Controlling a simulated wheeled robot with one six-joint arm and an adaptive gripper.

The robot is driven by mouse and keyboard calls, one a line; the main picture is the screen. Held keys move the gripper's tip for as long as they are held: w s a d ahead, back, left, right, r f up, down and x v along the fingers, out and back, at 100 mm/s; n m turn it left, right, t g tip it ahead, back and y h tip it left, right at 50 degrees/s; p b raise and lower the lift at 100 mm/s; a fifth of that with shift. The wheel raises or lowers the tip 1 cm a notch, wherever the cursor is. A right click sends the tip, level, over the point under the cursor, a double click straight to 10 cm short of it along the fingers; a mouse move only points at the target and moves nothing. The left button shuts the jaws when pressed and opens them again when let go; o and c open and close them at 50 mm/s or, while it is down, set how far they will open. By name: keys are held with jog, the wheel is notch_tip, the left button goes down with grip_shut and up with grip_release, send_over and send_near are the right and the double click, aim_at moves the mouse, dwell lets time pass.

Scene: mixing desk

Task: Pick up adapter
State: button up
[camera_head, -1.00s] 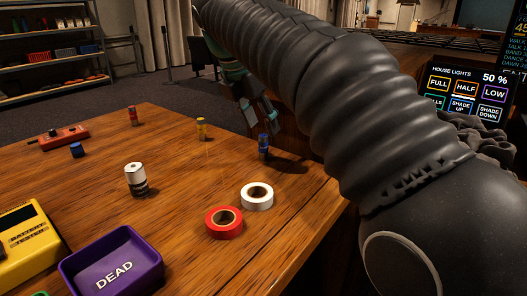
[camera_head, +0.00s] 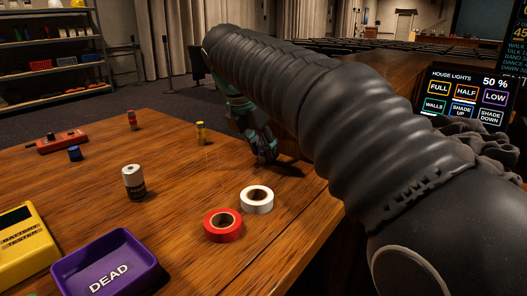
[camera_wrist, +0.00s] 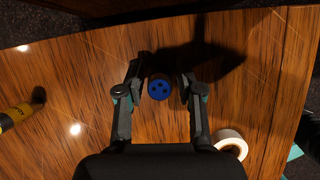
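A blue cylinder with dark holes in its top, which looks like an adapter (camera_wrist: 159,89), stands upright on the wooden desk in the wrist view. My gripper (camera_wrist: 160,73) is open, with one finger on each side of it. Small gaps seem to show between the fingers and the cylinder, though contact at the right finger is hard to judge. In the head view my gripper (camera_head: 262,150) is low over the desk's far right part and mostly hides the blue cylinder.
A white tape roll (camera_head: 257,200) and a red tape roll (camera_head: 222,226) lie nearby. A yellow cylinder (camera_head: 200,133), a white-and-black cylinder (camera_head: 133,183) and a red cylinder (camera_head: 132,121) stand farther left. A purple tray (camera_head: 148,262) marked DEAD is in front.

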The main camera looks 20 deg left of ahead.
grip_shut()
jog(key=shift+r, duration=0.1)
jog(key=shift+r, duration=0.55)
jog(key=r, duration=0.1)
jog(key=r+p, duration=0.1)
jog(key=r, duration=0.1)
jog(key=shift+s+d+r, duration=0.1)
jog(key=shift+d+r, duration=0.1)
jog(key=shift+d, duration=0.1)
jog(key=s+d+r, duration=0.3)
jog(key=d+r, duration=0.3)
jog(key=d, duration=0.4)
jog(key=shift+s+d+r+p, duration=0.15)
jog(key=shift+s+d+p, duration=0.1)
jog(key=shift+s+p, duration=0.15)
